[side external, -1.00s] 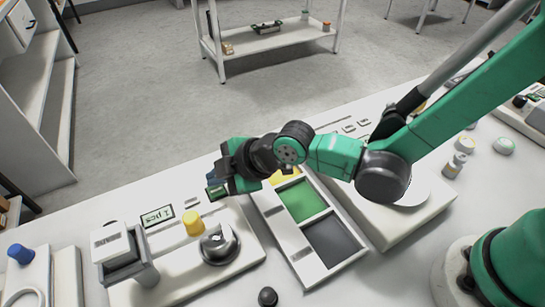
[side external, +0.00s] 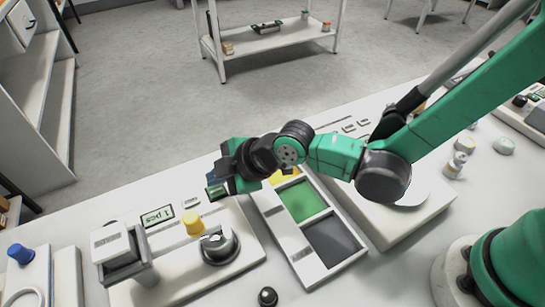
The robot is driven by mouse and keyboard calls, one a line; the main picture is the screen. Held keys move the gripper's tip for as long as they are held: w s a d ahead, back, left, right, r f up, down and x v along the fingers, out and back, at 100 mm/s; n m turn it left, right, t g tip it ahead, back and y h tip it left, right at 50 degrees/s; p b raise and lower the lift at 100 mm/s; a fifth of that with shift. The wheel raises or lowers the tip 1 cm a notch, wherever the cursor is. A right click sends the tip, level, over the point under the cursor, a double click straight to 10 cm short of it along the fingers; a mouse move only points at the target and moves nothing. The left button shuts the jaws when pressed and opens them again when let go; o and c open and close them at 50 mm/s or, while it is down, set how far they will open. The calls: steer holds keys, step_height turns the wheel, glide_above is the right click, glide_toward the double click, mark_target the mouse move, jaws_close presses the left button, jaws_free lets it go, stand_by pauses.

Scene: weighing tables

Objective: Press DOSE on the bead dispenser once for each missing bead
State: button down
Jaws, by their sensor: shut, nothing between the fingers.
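A low white unit (side external: 180,284) stands at the front left. It has a small display (side external: 157,216) that appears to read "1 pcs", a yellow cylindrical knob or button (side external: 193,223) and a round metal cup (side external: 222,248). A white and grey block (side external: 122,252) stands on its left part. I cannot make out a DOSE label or any separate beads. My gripper (side external: 216,187) is shut and empty. It hangs over the back right of this unit, behind and right of the yellow knob, and hides what lies beneath it.
A white tray (side external: 290,237) with yellow, green and dark grey compartments lies right of the unit. A white device (side external: 395,228) stands under my arm. A blue knob (side external: 19,253) is at the far left, and a small black knob (side external: 267,296) at the front. A shelf (side external: 270,38) stands behind.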

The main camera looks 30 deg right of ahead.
mark_target(221, 190)
steer(key=shift+f, duration=0.15)
stand_by(0.7)
steer(key=shift+f, duration=0.25)
steer(key=shift+f, duration=0.4)
stand_by(0.5)
steer(key=shift+r, duration=0.8)
steer(key=shift+r, duration=0.1)
steer(key=shift+r, duration=2.4)
